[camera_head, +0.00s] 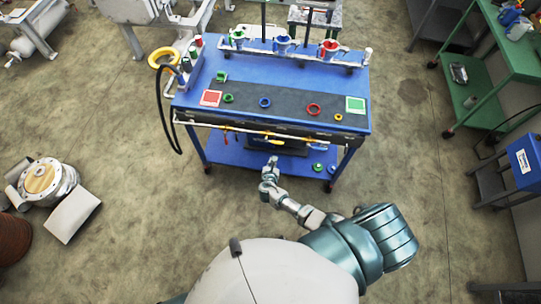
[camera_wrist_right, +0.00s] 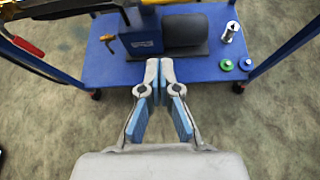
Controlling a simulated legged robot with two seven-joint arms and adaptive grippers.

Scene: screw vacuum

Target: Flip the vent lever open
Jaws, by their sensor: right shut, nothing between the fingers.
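A white pipe (camera_head: 235,127) runs along the front edge of the blue workbench and carries small levers. A yellow lever (camera_head: 273,141) hangs near its middle, and a red-handled lever (camera_wrist_right: 28,46) shows at the upper left of the right wrist view. I cannot tell which one is the vent lever. My right gripper (camera_wrist_right: 160,66) is shut and empty, its fingertips together. In the head view the right gripper (camera_head: 271,163) is in front of the bench, just below the yellow lever and apart from it. My left gripper is not in view.
The blue workbench (camera_head: 355,80) holds coloured rings, red and green squares and a rack of valves. Its lower shelf (camera_wrist_right: 210,70) bears a pump with a dark cylinder (camera_wrist_right: 185,32) and small fittings. A green shelf (camera_head: 490,60) stands at right.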

